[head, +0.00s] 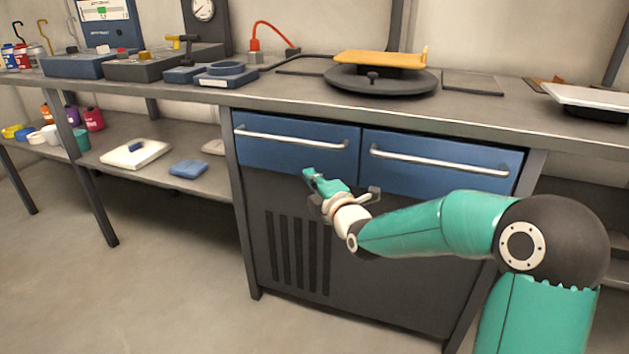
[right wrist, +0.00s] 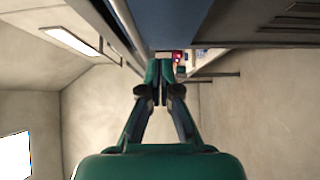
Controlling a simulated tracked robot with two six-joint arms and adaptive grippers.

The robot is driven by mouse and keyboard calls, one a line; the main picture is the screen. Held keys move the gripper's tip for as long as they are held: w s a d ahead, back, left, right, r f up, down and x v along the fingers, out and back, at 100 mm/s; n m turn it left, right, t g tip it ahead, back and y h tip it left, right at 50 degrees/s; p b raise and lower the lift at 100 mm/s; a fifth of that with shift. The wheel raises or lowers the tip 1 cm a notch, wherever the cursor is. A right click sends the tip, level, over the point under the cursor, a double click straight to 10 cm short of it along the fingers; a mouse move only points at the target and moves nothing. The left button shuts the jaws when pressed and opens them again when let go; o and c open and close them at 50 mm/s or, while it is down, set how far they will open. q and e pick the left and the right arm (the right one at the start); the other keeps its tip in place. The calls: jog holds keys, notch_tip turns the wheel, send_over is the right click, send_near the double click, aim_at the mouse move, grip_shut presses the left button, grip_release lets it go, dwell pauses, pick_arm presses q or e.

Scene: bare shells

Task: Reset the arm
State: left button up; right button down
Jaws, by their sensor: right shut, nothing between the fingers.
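My right arm (head: 440,226) comes in from the right in the head view, teal and white with a dark elbow. Its gripper (head: 308,175) is in front of the blue left drawer (head: 295,150), just below that drawer's silver handle (head: 290,138). The fingertips are together with nothing between them. In the right wrist view the gripper (right wrist: 159,65) shows with its two teal fingertips meeting, close to a blue-grey surface above. I cannot tell whether it touches the drawer front. My left gripper is not in view.
A second blue drawer (head: 440,162) is to the right; both look closed. The grey worktop (head: 270,97) above holds a dark round turntable (head: 380,82) and several instruments. A lower shelf (head: 130,178) at left holds a white tray-like item and several bottles. The floor (head: 130,300) at front left is clear.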

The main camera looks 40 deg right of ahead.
jog(key=a+f+n+g+y, duration=0.1)
jog(key=a+f+g+y, duration=0.1)
jog(key=a+f, duration=0.55)
jog(key=a+f+g+y, duration=0.2)
jog(key=a+f, duration=0.2)
jog(key=f, duration=0.7)
jog(key=s+a+f+m+g+y, duration=0.1)
jog(key=s+a+f+g, duration=0.15)
jog(key=a+f, duration=0.35)
jog(key=s+a+f+m+g+y, duration=0.15)
jog(key=s+a+f, duration=0.25)
jog(key=f, duration=0.5)
jog(key=s+a+f+m+g+y, duration=0.1)
jog(key=s+a+f+m+g, duration=0.3)
jog(key=s, duration=0.3)
jog(key=s+a+f+m+g, duration=0.2)
jog(key=s+f+m, duration=0.2)
jog(key=s+m, duration=0.25)
jog(key=s+a+f+m+g+y, duration=0.1)
jog(key=s+a+f+m+g, duration=0.3)
jog(key=s, duration=0.4)
notch_tip(320, 180, up, 35)
jog(key=d+m+t+p, duration=0.1)
jog(key=p, duration=3.4)
jog(key=shift+d+m, duration=0.3)
